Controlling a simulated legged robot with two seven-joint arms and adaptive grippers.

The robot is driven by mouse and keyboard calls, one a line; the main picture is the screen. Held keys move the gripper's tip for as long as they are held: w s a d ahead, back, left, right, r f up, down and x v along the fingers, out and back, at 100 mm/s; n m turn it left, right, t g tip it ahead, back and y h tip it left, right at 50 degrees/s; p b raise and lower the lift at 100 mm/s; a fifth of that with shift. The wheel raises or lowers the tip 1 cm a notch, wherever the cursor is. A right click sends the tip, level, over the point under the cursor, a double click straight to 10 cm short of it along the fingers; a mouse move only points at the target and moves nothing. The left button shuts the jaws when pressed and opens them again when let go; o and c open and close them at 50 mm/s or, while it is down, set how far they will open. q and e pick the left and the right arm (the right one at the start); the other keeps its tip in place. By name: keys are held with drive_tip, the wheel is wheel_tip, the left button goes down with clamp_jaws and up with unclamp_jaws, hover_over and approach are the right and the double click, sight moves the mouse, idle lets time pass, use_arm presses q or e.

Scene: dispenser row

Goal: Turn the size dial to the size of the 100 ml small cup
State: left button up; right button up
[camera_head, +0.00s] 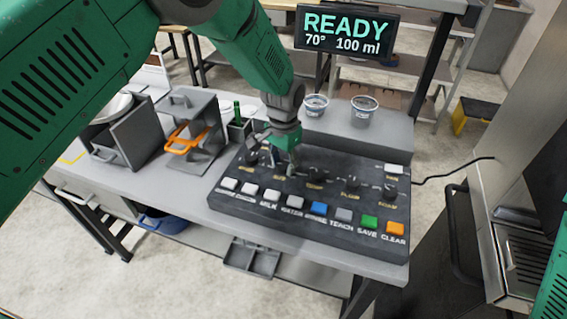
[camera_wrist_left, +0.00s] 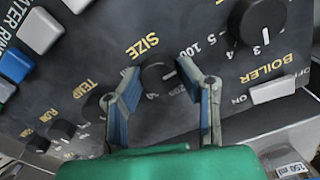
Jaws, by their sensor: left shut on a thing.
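The size dial (camera_wrist_left: 158,76) is a dark round knob under the yellow SIZE label on the black control panel (camera_head: 228,180). My left gripper (camera_head: 288,166) reaches down onto the panel. In the left wrist view its two fingers (camera_wrist_left: 160,72) stand on either side of the size dial, shut on it. In the head view the gripper hides most of this dial. The display (camera_head: 346,31) reads READY, 70° and 100 ml. Two clear cups, a smaller one (camera_head: 316,106) and a larger one (camera_head: 364,111), stand on the grey ledge behind the panel. My right gripper is out of view.
Several coloured buttons line the panel front, including a green one (camera_head: 369,222).

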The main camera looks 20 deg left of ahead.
sight(284, 163)
use_arm(q)
drive_tip(key=shift+w+r, duration=0.15)
drive_tip(key=shift+w, duration=0.05)
drive_tip(key=o, duration=1.1)
drive_tip(key=shift+r, duration=0.3)
wheel_tip(284, 163, up, 11)
